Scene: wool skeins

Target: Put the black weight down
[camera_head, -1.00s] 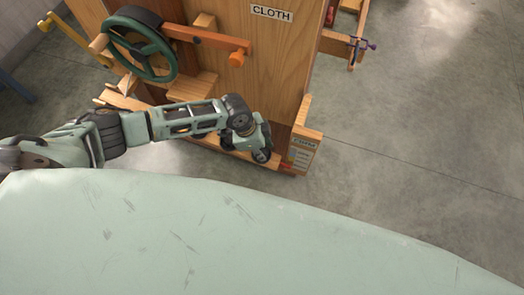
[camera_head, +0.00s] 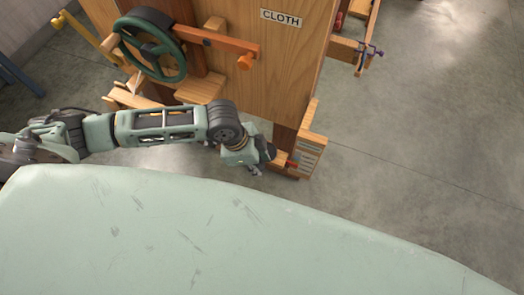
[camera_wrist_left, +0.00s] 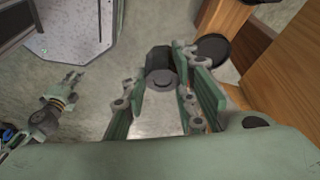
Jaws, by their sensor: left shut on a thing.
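The black weight (camera_wrist_left: 160,68) is a short dark cylinder with a lighter grey face. It is between the fingers of my left gripper (camera_wrist_left: 158,88) in the left wrist view, over the grey floor. In the head view my left gripper (camera_head: 262,155) is in front of the foot of the wooden machine, and its fingers are mostly hidden. My right gripper (camera_wrist_left: 74,80) shows small at the left of the left wrist view; whether its fingers are apart is unclear.
The wooden machine (camera_head: 270,65) marked CLOTH stands close by, with a green wheel (camera_head: 150,45) and an orange lever (camera_head: 225,43). A dark round disc (camera_wrist_left: 213,47) is next to its wood in the wrist view. Open floor (camera_head: 430,130) lies to the right.

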